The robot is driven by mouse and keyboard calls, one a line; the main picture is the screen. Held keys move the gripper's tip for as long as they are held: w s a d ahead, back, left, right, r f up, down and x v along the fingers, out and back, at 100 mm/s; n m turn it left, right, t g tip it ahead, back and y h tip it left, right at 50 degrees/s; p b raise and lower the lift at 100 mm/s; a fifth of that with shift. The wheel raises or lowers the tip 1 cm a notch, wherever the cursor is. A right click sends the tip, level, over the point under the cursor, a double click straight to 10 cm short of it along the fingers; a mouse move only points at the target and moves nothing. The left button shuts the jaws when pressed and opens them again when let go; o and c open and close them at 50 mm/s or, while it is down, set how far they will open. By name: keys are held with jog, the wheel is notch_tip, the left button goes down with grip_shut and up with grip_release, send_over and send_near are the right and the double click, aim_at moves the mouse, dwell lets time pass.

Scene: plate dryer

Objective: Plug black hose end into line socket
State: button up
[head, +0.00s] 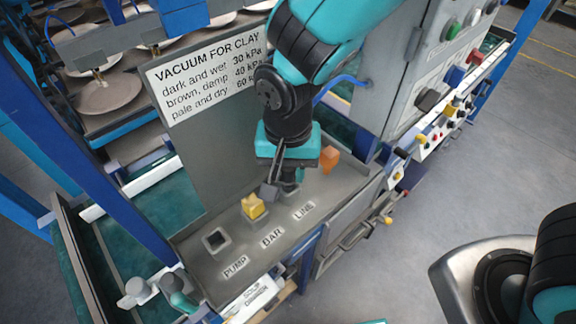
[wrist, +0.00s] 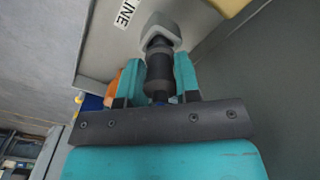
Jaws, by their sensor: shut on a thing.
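My gripper (wrist: 158,92) is shut on the black hose end (wrist: 159,72), which sits between its two teal fingers. In the wrist view the tip of the hose end meets the raised grey collar of the line socket (wrist: 160,27), beside the LINE label (wrist: 124,14). I cannot tell how deep the tip sits in it. In the head view my gripper (head: 290,170) is over the panel behind the LINE label (head: 303,211) and hides most of the socket and the hose end.
The PUMP socket (head: 217,239) is an empty square hole. An orange block (head: 329,158) stands close to my gripper's right. A vacuum sign (head: 207,68) on an upright plate rises behind; a grey control cabinet (head: 397,85) stands right.

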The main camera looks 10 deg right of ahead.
jog(key=shift+f+b, duration=0.35)
jog(key=shift+f, duration=0.2)
dwell(0.4)
jog(key=o, duration=1)
notch_tip(320, 180, up, 17)
jog(key=shift+r+b, duration=0.2)
jog(key=shift+b, duration=0.85)
